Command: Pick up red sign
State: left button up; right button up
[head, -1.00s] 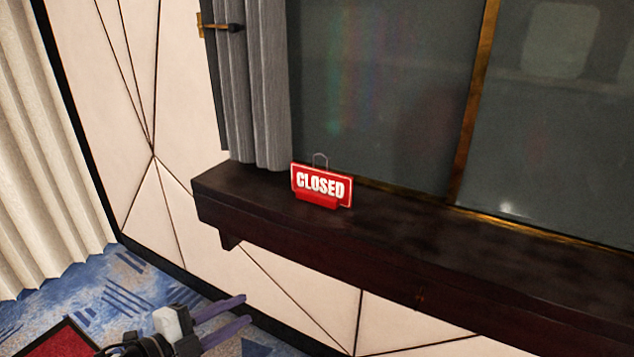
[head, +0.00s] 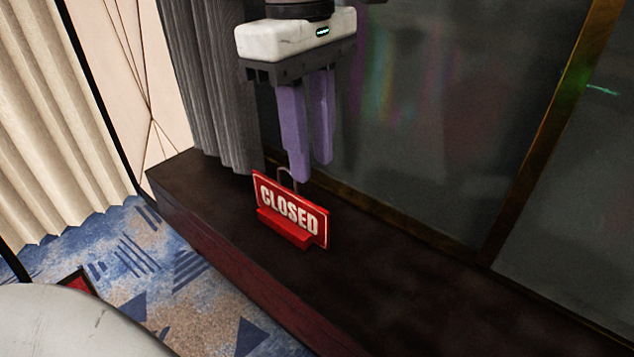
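The red sign (head: 291,211) reads "CLOSED" in white and stands upright in its small red base on the dark ledge (head: 400,280). A thin wire loop (head: 284,177) rises from its top edge. My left gripper (head: 311,172) points down just above the sign at the loop. Its two purple fingers are apart with a narrow gap and nothing visibly held. The near finger hides part of the loop; I cannot tell whether the loop lies between the fingers. My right gripper is not in view.
A dark glass pane (head: 420,120) with brass framing (head: 545,130) stands behind the ledge. A grey curtain (head: 205,85) hangs left of the sign. The ledge is clear to the right. Blue patterned carpet (head: 170,260) lies below.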

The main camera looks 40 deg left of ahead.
aim_at(309, 201)
pick_arm(q)
jog(key=shift+m+y, duration=0.3)
jog(key=shift+y, duration=0.1)
notch_tip(309, 201, down, 4)
jog(key=shift+a+f, duration=0.1)
jog(key=shift+s+a+f, duration=0.1)
jog(key=shift+f, duration=2.7)
grip_shut()
